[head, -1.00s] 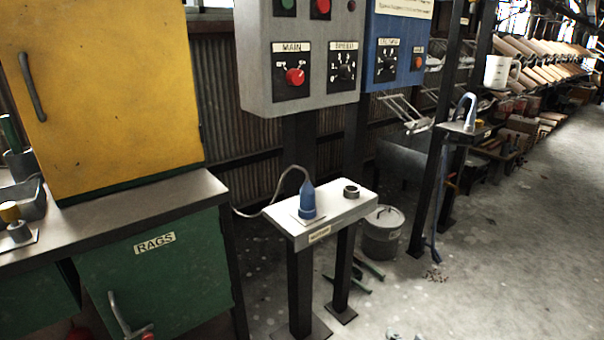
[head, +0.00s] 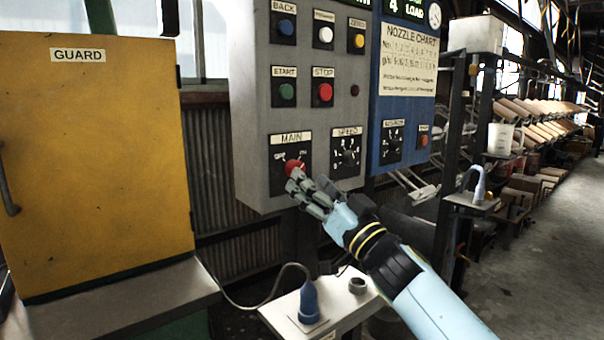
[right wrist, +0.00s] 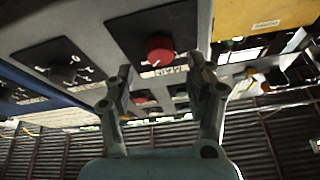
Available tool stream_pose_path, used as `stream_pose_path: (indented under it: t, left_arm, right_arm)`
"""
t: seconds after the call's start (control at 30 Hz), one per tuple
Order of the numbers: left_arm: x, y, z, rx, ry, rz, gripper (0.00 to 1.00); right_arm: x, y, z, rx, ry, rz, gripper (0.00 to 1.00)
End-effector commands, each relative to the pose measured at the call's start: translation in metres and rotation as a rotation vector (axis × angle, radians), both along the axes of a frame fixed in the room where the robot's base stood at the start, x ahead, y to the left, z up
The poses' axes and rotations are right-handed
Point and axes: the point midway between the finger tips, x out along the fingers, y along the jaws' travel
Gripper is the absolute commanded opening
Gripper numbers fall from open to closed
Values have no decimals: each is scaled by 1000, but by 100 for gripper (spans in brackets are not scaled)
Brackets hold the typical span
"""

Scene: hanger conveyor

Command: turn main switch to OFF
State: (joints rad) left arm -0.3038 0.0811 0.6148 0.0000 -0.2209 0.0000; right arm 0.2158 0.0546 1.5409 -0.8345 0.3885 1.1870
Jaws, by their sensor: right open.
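The red MAIN switch knob (head: 294,167) sits on a black plate low on the grey control panel (head: 252,110). My right gripper (head: 298,190) is just below and in front of the knob in the head view, its fingers partly overlapping the knob's lower edge. In the right wrist view the red knob (right wrist: 160,50) stands just beyond and between the tips of my open right gripper (right wrist: 165,85). The gap between the fingers is empty. The knob's exact pointing is hard to read. My left gripper is not in view.
The SPEED knob (head: 347,157) is right of MAIN, with the START button (head: 287,91) and STOP button (head: 325,92) above. A blue panel (head: 405,90) adjoins on the right. A yellow guard cabinet (head: 100,170) stands left. A small stand (head: 280,315) holds a blue nozzle (head: 309,300).

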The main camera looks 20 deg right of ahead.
Motion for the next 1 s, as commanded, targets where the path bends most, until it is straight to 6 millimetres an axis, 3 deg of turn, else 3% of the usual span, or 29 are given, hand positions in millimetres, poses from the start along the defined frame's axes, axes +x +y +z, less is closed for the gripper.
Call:
stream_pose_path:
  t: [0.2, 0.57, 1.0]
  left_arm:
    - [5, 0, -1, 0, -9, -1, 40]
    - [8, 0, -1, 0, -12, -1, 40]
    - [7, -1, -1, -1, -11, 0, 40]
  right_arm:
    - [26, 9, 10, 0, 1, -1, 56]
    - [31, 11, 13, 0, 2, 0, 56]
    - [31, 11, 12, 0, 2, 0, 1]
